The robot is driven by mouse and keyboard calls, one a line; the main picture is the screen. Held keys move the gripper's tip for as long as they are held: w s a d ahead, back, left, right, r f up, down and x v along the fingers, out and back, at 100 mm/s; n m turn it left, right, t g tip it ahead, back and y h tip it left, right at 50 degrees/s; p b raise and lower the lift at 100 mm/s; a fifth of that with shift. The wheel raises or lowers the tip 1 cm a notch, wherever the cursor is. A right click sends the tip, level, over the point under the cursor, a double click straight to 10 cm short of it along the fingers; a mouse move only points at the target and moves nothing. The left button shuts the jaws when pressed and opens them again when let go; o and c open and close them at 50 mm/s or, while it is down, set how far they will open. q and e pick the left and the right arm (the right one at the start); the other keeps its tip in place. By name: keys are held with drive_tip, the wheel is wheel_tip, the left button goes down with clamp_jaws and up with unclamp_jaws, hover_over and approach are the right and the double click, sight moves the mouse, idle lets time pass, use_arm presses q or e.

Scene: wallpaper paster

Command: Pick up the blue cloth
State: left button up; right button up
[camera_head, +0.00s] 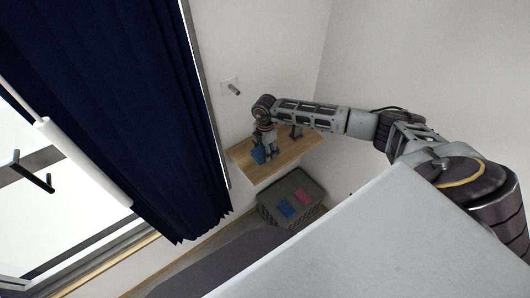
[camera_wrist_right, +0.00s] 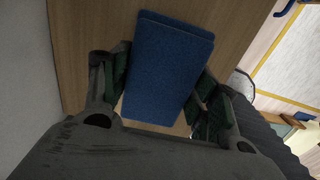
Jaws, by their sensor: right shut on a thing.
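The blue cloth (camera_head: 259,156) lies on a small wooden wall shelf (camera_head: 262,171), in the middle of the head view. In the right wrist view the folded blue cloth (camera_wrist_right: 165,65) is a flat rectangle over the wood, between the two fingers. My right gripper (camera_head: 265,150) points down at the shelf and is shut on the cloth; its fingers (camera_wrist_right: 160,90) stand at the cloth's left and right edges. My left gripper is not in view.
A grey basket (camera_head: 269,213) below the shelf holds a blue item (camera_head: 286,209) and a pink item (camera_head: 302,196). A dark object (camera_head: 296,131) stands on the shelf beside my arm. A dark blue curtain (camera_head: 130,90) hangs at the left.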

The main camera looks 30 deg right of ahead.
drive_tip(key=shift+r+b, duration=0.6)
drive_tip(key=shift+r, duration=4.4)
drive_tip(key=o, duration=0.3)
drive_tip(key=c, duration=0.3)
drive_tip(key=shift+c, duration=0.2)
drive_tip(key=shift+n, duration=0.4)
